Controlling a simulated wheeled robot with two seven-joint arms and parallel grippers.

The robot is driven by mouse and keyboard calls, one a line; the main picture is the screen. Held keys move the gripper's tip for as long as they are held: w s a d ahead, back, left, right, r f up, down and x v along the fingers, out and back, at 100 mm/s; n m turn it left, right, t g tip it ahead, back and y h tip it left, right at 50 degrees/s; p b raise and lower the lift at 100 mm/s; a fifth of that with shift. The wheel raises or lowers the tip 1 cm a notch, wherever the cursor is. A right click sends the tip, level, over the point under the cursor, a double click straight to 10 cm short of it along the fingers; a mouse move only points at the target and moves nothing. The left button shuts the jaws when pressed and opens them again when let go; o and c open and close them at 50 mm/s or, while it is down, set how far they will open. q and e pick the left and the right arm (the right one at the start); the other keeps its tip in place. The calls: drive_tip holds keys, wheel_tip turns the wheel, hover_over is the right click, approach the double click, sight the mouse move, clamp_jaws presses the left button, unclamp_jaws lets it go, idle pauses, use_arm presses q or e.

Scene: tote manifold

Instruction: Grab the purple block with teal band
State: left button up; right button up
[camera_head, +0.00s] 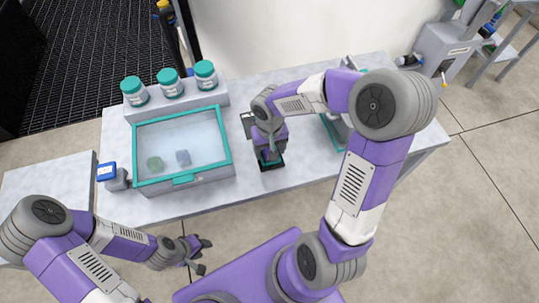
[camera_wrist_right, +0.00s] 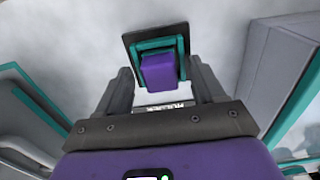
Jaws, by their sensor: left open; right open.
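The purple block with teal band (camera_wrist_right: 159,72) shows in the right wrist view, with teal strips at its top and sides and a dark pad behind it. My right gripper (camera_wrist_right: 160,80) is open, with one dark finger on each side of the block. Whether the fingers touch it I cannot tell. In the head view my right gripper (camera_head: 268,155) points down over a dark pad (camera_head: 272,164) on the table; the arm and hand largely hide the block there. My left gripper (camera_head: 203,256) is open and empty, in front of the table edge.
A clear-lidded tote with a teal rim (camera_head: 182,178) stands left of my right gripper, with a green and a blue-grey block inside. Several teal-lidded jars (camera_head: 170,83) stand behind it. A blue-screened device (camera_head: 107,171) is at its left. Another teal-edged container (camera_head: 333,131) is partly hidden by my right arm.

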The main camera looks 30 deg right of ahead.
drive_tip(key=c, duration=1.1)
